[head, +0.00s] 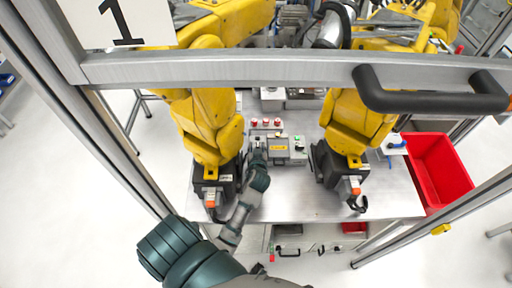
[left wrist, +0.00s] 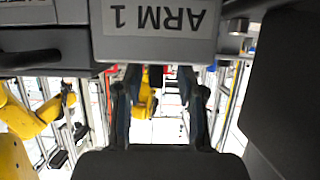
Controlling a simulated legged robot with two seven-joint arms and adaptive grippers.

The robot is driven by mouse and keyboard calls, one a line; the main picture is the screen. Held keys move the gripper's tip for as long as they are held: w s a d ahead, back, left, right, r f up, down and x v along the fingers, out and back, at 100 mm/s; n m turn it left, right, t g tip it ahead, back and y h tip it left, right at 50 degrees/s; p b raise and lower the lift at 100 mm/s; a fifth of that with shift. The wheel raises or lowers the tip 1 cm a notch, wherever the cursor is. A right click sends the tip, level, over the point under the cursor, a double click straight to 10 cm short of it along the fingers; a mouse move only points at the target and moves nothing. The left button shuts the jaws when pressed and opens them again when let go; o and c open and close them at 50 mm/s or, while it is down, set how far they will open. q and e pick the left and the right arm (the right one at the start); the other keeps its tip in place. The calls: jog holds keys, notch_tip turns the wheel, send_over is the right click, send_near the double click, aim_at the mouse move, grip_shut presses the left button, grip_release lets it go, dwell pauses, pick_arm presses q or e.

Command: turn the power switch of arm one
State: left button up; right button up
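A grey control box (head: 290,146) with a yellow label stands on the metal table between two yellow robot arms. Red buttons (head: 265,122) show behind it. In the left wrist view a grey box face (left wrist: 155,38) marked "ARM 1" appears upside down at the top. My left gripper (head: 258,146) is at the left side of the control box. I cannot clearly make out the power switch. My right gripper is not in view.
The left yellow arm (head: 208,128) stands close beside my left gripper; another yellow arm (head: 357,122) stands to the right. A metal frame bar (head: 240,70) with a black handle (head: 430,100) crosses in front. A red bin (head: 438,168) is at the right.

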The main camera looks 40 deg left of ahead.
pick_arm(q)
jog(key=shift+d+r, duration=0.15)
jog(key=shift+d, duration=0.25)
jog(key=shift+d+r, duration=0.15)
jog(key=shift+d, duration=0.25)
jog(key=c, duration=0.6)
grip_shut()
jog(key=shift+s+a, duration=0.15)
jog(key=shift+a, duration=0.15)
jog(key=shift+s+a, duration=0.1)
jog(key=shift+a, duration=0.2)
jog(key=shift+r+m+t+h+p, duration=0.1)
jog(key=shift+m+t+h+p, duration=0.45)
jog(key=shift+p, duration=0.55)
jog(key=shift+f, duration=0.2)
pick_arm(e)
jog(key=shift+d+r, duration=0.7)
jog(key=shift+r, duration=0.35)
